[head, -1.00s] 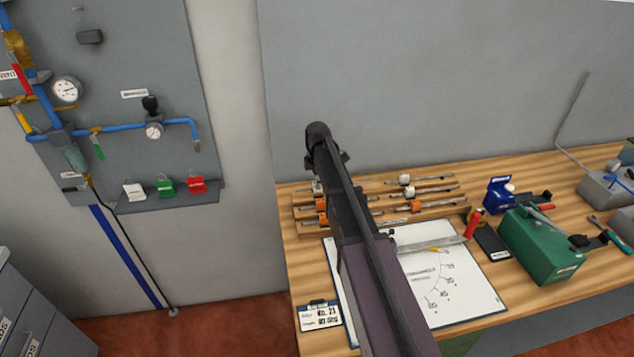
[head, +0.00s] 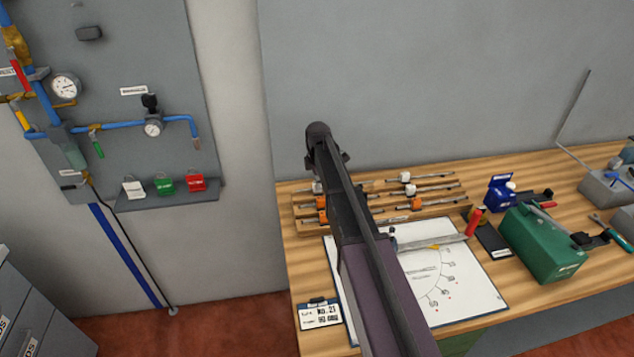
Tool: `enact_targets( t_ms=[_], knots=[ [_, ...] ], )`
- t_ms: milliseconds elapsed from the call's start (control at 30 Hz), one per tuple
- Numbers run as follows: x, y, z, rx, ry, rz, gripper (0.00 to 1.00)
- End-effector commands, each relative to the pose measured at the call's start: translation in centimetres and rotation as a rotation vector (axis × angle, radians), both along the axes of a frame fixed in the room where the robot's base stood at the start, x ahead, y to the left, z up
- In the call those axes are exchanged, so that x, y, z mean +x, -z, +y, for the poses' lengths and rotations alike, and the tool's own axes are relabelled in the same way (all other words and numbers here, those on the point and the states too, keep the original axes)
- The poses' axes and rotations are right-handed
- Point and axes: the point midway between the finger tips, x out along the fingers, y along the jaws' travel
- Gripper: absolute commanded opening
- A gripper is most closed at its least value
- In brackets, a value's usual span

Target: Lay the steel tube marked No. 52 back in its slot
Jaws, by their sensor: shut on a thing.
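A wooden rack (head: 304,228) on the back left of the bench holds several steel tubes with white or orange collars in stepped slots. To the right of my arm, two tubes with white collars (head: 405,177) and one with an orange collar (head: 416,204) lie in it. To the left, a white and an orange collar (head: 321,202) show beside the arm. My arm crosses in front of the rack's middle. My gripper's jaws are hidden behind the arm, and so is anything they hold. No tube marking is legible, so I cannot tell which is No. 52.
A white sheet (head: 465,297) with an arc and a steel ruler (head: 440,243) lies before the rack. A clipboard card (head: 320,314) sits at the front left. A green box (head: 541,243), a blue item (head: 499,194) and a red-handled tool (head: 475,222) stand at the right.

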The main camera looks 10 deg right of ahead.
Motion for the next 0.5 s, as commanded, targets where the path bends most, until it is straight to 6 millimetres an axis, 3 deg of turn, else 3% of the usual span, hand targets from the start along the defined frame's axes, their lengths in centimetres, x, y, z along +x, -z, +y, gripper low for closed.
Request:
enact_targets(
  t_ms=[500],
  knots=[
    [0.0,0.61,-0.04,0.0,0.0,0.0,0.0]
  ],
)
